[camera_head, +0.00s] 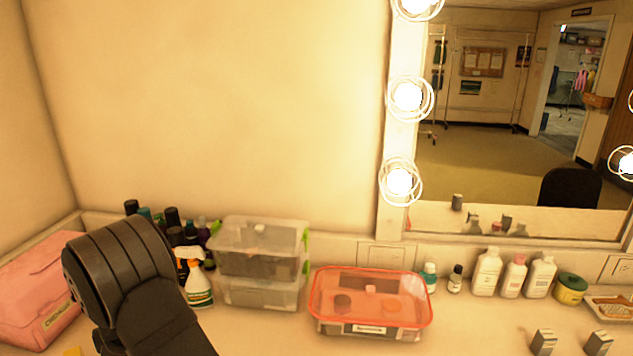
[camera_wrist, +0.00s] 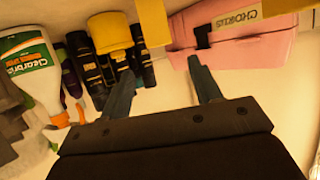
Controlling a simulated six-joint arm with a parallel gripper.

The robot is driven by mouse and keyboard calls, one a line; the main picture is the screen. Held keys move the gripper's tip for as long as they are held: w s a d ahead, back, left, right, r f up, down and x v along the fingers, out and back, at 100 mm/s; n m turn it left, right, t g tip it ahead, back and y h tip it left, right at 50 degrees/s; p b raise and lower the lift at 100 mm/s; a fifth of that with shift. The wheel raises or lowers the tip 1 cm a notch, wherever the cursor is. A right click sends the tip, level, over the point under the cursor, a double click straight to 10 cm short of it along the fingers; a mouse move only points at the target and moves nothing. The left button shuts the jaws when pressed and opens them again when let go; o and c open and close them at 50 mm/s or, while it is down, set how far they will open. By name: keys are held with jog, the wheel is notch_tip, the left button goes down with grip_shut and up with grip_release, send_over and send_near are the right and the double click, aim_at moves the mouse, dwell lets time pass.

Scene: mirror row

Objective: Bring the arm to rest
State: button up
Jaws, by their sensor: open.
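My gripper (camera_wrist: 160,66) shows in the wrist view with its two dark fingers spread apart and nothing held between them. Beyond the fingertips are black bottles, two yellow objects and a pink case. In the head view my dark arm rises from the bottom left edge, in front of the counter's left end. The gripper's fingers cannot be made out there.
The pink case (camera_head: 38,290) stands at far left; the spray bottle (camera_head: 198,284) is beside my arm. Stacked clear bins (camera_head: 262,262), a red-lidded box (camera_head: 370,300) and white bottles (camera_head: 487,272) line the wall. A lit mirror (camera_head: 510,110) hangs at right.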

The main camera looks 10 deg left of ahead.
jog(key=x, duration=1.1)
jog(key=shift+w+a+f, duration=0.15)
jog(key=shift+w+f, duration=0.05)
jog(key=shift+f, duration=0.1)
jog(key=shift+a+r, duration=0.1)
jog(key=shift+r, duration=1.25)
jog(key=shift+f, duration=0.1)
